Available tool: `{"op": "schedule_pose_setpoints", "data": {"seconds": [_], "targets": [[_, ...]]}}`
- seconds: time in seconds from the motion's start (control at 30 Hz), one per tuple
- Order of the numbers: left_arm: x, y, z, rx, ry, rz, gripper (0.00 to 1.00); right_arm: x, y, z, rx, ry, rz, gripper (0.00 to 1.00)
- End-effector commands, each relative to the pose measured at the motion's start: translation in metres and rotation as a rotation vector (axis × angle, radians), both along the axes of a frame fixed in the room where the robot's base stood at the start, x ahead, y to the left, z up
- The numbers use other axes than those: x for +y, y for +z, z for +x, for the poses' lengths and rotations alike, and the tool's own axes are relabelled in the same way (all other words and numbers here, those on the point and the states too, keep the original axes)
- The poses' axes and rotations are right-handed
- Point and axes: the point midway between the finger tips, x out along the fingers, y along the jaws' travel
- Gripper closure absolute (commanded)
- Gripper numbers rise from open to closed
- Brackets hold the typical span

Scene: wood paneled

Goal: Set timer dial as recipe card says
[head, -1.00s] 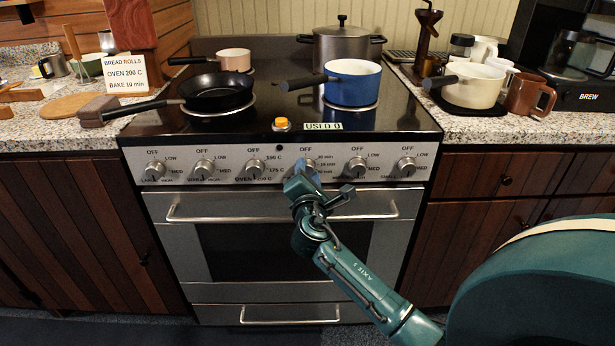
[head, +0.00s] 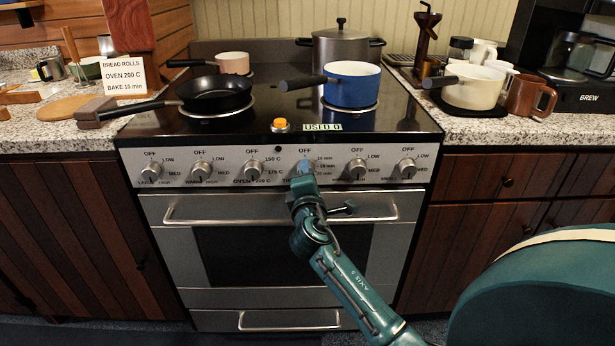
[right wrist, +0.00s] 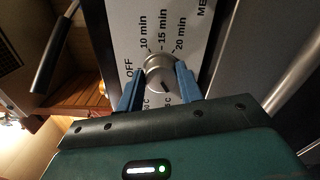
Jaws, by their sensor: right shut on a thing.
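The recipe card (head: 122,77) stands on the left counter in the head view. It reads bread rolls, oven 200 C, and a bake time that looks like 15 min, though the figure is small. The timer dial (right wrist: 160,70) is a silver knob on the stove's front panel, labelled OFF, 10 min, 15 min and 20 min. My right gripper (right wrist: 159,76) is shut on it, one blue finger on each side. In the head view my right gripper (head: 303,174) mostly hides the dial. I cannot tell which label its pointer faces. My left gripper is not in view.
Other knobs, including the oven dial (head: 253,170), flank the timer. The oven handle (head: 280,209) runs just below my gripper. A black pan (head: 215,92) and blue pot (head: 352,84) stand on top.

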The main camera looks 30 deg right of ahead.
Motion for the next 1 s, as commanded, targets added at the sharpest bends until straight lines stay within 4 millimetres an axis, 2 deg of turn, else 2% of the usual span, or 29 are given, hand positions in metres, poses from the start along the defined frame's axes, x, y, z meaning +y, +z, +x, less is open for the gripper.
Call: {"op": "schedule_pose_setpoints", "data": {"seconds": [0.23,0.27,0.5,0.8,1.0], "targets": [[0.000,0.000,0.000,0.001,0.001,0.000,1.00,0.000,-0.001,0.000,0.002,-0.001,0.001,0.87],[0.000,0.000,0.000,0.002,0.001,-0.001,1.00,0.000,-0.001,0.000,0.002,-0.001,0.000,0.62],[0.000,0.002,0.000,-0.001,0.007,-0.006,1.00,0.000,-0.001,0.000,0.001,0.000,0.000,0.42],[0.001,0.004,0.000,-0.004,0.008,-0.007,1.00,0.002,0.000,-0.003,0.002,0.001,0.000,0.42],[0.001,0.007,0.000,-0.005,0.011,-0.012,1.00,0.018,0.000,-0.028,0.002,0.002,0.001,0.42]]}}
